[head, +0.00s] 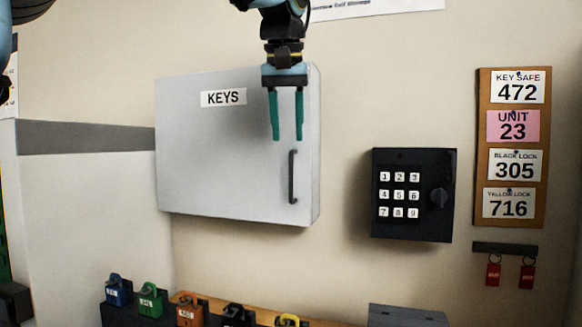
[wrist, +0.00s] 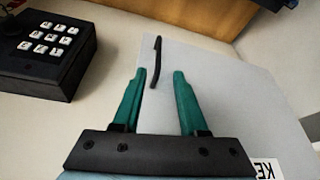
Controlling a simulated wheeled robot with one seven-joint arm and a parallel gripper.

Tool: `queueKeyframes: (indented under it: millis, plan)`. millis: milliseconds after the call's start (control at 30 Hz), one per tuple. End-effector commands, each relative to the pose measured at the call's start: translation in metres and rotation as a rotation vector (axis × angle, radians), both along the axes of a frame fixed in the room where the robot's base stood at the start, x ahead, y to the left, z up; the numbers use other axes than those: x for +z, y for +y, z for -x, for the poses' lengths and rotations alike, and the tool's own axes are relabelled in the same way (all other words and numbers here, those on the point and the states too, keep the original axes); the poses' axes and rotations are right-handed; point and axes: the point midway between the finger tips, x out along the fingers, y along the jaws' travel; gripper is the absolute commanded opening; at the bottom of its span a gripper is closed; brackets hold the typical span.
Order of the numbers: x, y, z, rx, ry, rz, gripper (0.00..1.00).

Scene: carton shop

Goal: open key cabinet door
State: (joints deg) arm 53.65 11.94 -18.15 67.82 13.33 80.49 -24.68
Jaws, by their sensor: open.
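The key cabinet (head: 215,150) is a light grey box on the wall with a "KEYS" label (head: 223,98). Its door looks shut. A dark vertical bar handle (head: 293,177) sits near the door's right edge. My gripper (head: 287,138) is open and empty, pointing down in front of the door, with its green fingertips a little above the handle in the head view. In the wrist view, the handle (wrist: 156,62) shows beyond and between the open fingertips (wrist: 160,74), nearer the left one. The fingers look apart from the handle.
A black keypad safe (head: 413,195) with a knob is on the wall right of the cabinet. A board of number cards (head: 512,150) and red tags on hooks (head: 510,273) are farther right. Several coloured padlocks (head: 190,310) stand below. The wall between cabinet and safe is clear.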

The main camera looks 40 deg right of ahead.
Motion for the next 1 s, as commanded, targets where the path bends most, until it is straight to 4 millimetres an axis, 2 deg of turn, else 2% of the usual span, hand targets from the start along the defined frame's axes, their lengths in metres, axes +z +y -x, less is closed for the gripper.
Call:
queueKeyframes:
  millis: [67, 167, 600, 800, 1000]
  plan:
    - [0.0, -0.003, 0.002, -0.004, 0.001, 0.0, 0.42]
    - [-0.011, -0.006, -0.001, -0.002, 0.002, -0.001, 0.42]
    - [-0.081, -0.026, -0.021, -0.003, 0.002, 0.001, 0.42]
    - [-0.094, -0.03, -0.025, -0.003, 0.001, 0.002, 0.42]
    - [-0.096, -0.03, -0.026, -0.002, 0.001, 0.002, 0.42]
